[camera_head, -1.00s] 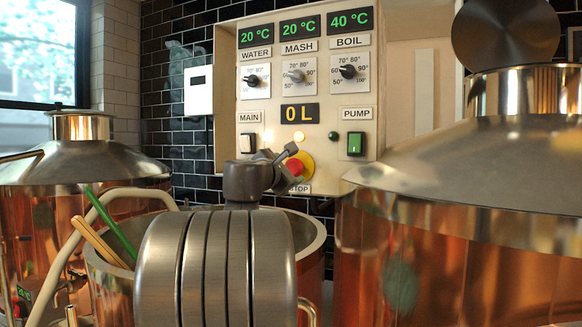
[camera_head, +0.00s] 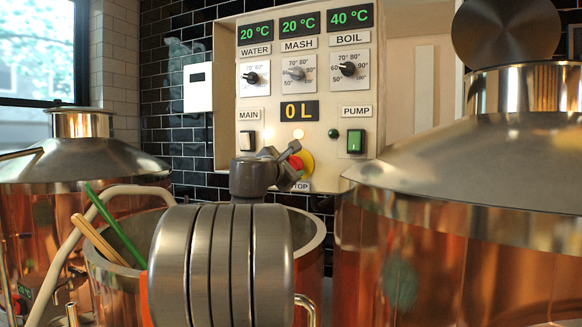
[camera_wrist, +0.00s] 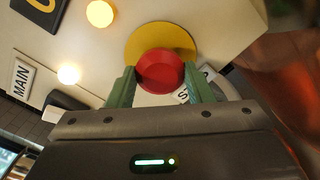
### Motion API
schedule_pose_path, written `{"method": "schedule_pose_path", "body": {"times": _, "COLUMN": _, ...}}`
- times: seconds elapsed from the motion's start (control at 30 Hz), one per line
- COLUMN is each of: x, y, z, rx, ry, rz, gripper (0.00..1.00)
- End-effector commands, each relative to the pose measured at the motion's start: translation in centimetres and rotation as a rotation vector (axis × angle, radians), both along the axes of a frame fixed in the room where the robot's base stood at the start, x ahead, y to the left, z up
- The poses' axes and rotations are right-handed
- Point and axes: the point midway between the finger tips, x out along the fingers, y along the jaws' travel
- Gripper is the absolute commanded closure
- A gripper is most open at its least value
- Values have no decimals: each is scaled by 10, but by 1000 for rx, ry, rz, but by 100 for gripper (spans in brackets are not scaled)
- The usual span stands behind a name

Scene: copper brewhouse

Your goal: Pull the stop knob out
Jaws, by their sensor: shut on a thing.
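The stop knob (camera_wrist: 160,70) is a red mushroom button on a round yellow plate (camera_wrist: 157,41), low on the cream control panel. It also shows in the head view (camera_head: 295,162), partly hidden by my gripper (camera_head: 285,155). In the wrist view my gripper (camera_wrist: 160,78) has its two green fingers on either side of the red knob, shut on it. A label (camera_wrist: 195,89) beside the knob is partly hidden by a finger; it reads STOP in part in the head view.
The panel holds a MAIN switch (camera_head: 247,140), a green PUMP switch (camera_head: 356,142) and several dials above. A large copper kettle (camera_head: 450,240) stands at the right, another (camera_head: 80,200) at the left. An open copper pot (camera_head: 110,285) with sticks stands in front.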

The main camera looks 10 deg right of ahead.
Motion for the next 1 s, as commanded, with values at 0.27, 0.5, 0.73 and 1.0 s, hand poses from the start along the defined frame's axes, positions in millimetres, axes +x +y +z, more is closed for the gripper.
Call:
{"method": "schedule_pose_path", "body": {"times": 0.27, "x": -4, "y": 3, "z": -1, "rx": 1, "ry": 1, "rz": 0, "gripper": 74}}
{"method": "schedule_pose_path", "body": {"times": 0.5, "x": -8, "y": 6, "z": -1, "rx": 1, "ry": 2, "rz": 1, "gripper": 74}}
{"method": "schedule_pose_path", "body": {"times": 0.73, "x": -8, "y": 5, "z": -1, "rx": 1, "ry": 1, "rz": 0, "gripper": 36}}
{"method": "schedule_pose_path", "body": {"times": 1.0, "x": -17, "y": 12, "z": -1, "rx": 1, "ry": -2, "rz": 1, "gripper": 36}}
